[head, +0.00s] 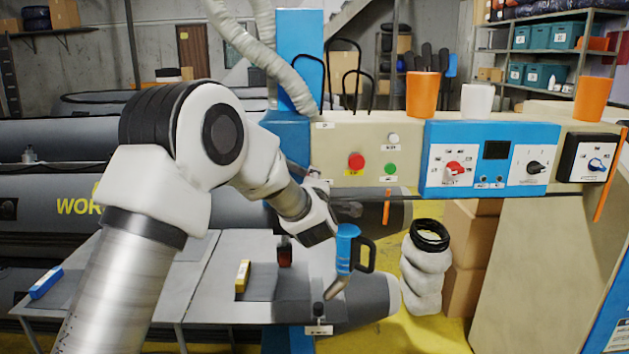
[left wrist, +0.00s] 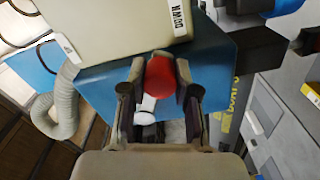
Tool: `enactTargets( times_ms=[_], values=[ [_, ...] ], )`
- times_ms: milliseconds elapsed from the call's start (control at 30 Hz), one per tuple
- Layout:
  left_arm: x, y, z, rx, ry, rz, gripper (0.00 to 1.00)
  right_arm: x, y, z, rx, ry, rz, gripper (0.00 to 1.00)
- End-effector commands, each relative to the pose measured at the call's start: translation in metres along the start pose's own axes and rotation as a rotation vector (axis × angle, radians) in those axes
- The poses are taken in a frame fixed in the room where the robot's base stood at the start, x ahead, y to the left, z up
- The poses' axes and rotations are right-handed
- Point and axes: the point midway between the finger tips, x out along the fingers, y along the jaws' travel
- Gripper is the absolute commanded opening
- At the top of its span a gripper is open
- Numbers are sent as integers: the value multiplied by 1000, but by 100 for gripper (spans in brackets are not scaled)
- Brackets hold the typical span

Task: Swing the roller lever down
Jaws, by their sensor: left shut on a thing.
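The roller lever ends in a red knob (left wrist: 160,82), seen close up in the left wrist view. My left gripper (left wrist: 160,68) is shut on this knob, with one dark finger on each side. A pale shaft shows below the knob between the fingers. A blue plate (left wrist: 100,95) lies behind it, and a beige housing (left wrist: 110,25) with a "DOWN" label is next to it. In the head view my left arm reaches to the blue post (head: 290,140); its wrist hides most of the gripper, and I cannot make out the knob there. My right gripper is not in view.
A beige control panel (head: 380,130) with buttons and a blue switch box (head: 490,190) stands right of the post. A grey table (head: 205,285) below bears small items. A white ribbed hose (head: 245,45) hangs above.

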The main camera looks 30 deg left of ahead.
Motion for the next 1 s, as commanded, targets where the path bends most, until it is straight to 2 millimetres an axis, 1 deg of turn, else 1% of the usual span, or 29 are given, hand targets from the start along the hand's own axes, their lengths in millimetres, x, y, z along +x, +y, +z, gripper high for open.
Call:
enactTargets(
  times_ms=[33,300,733,767,800,833,1000],
  values=[
    [0,-5,0,19,0,-4,0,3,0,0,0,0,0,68],
    [0,-9,-2,97,-1,-2,0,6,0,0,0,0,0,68],
    [0,-10,-3,108,-1,-3,0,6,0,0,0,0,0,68],
    [0,-10,-3,108,-1,-3,33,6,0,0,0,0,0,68],
    [0,-10,-3,108,-1,-3,47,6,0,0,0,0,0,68],
    [0,-10,-3,108,-1,-3,56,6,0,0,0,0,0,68],
    [0,-10,-3,107,0,-1,56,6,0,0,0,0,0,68]
  ],
)
